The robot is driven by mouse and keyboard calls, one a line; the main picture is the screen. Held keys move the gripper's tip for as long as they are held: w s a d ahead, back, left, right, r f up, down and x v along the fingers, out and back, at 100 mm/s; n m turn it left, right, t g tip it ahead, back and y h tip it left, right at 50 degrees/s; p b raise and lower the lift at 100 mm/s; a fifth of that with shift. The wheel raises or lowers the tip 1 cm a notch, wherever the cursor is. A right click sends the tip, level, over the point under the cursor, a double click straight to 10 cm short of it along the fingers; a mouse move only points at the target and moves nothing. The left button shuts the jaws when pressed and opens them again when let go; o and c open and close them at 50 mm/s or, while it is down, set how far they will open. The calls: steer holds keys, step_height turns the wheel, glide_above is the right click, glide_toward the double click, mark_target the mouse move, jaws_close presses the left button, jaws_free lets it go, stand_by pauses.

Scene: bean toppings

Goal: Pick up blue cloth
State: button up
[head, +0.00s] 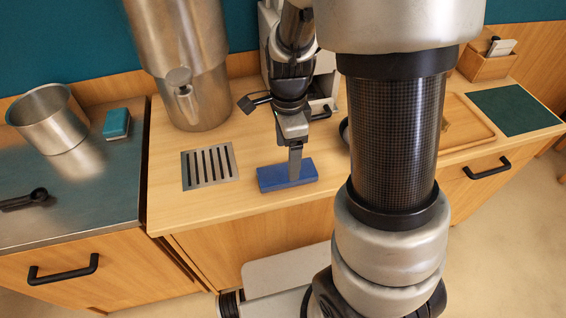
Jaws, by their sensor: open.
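The blue cloth (272,180) looks like a flat, folded rectangular block. It lies on the wooden counter near its front edge, right of the metal drain grate. My gripper (295,170) points down over the middle of the cloth, with its fingers at or just above the cloth's top. It is open, seen edge-on, so the gap between the fingers does not show. I cannot tell whether the fingers touch the cloth or straddle it. The fingers hide a small part of the cloth's middle.
A slotted grate (209,167) and a tall metal urn (188,70) stand left of the cloth. A steel pot (48,118) and a teal sponge (117,123) are on the left counter. A wooden tray (468,128) and a green mat (514,109) lie right. My arm blocks part of the view.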

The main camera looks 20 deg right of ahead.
step_height(320, 180, down, 6)
steer(key=shift+w+r+b, duration=0.1)
steer(key=shift+b, duration=0.55)
steer(key=c, duration=1.2)
steer(key=shift+o, duration=0.2)
step_height(320, 180, up, 10)
steer(key=p, duration=0.2)
steer(key=o, duration=0.4)
steer(key=c, duration=0.3)
